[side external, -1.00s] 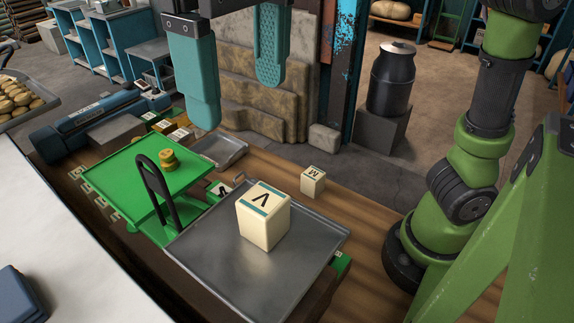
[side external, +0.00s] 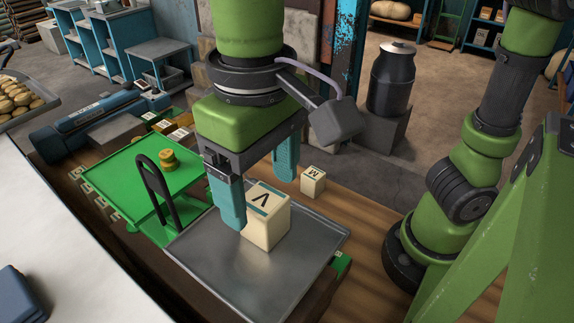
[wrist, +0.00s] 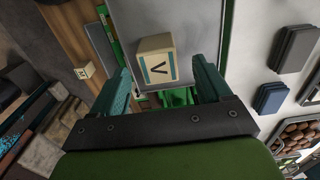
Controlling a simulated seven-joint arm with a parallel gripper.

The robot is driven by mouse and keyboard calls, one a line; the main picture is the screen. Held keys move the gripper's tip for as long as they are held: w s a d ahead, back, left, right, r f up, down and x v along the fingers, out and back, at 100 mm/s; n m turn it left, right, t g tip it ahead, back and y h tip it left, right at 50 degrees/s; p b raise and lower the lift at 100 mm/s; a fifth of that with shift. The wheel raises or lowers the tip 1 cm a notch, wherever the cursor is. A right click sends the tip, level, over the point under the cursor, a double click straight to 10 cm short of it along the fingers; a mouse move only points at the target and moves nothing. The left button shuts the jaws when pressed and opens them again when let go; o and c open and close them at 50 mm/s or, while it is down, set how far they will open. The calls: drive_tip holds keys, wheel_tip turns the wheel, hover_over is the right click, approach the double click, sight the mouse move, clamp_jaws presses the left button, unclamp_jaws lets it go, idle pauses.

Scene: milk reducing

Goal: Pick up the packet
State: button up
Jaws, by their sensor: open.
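The packet (side external: 264,222) is a cream box with a black V and a teal stripe on top. It stands upright on a grey metal tray (side external: 235,285). My gripper (side external: 259,202) is open and empty, pointing down over the packet. In the side view one teal finger is at the packet's left edge and the other is behind it. In the wrist view the packet (wrist: 158,62) shows between and just beyond the fingertips of my gripper (wrist: 162,72). I cannot tell whether either finger touches it.
A smaller cream box marked M (side external: 313,182) stands on the wooden bench behind the tray. The tray's front is clear.

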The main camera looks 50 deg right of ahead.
sight(263, 199)
drive_tip(key=shift+d+f, duration=0.1)
drive_tip(key=shift+f, duration=2.3)
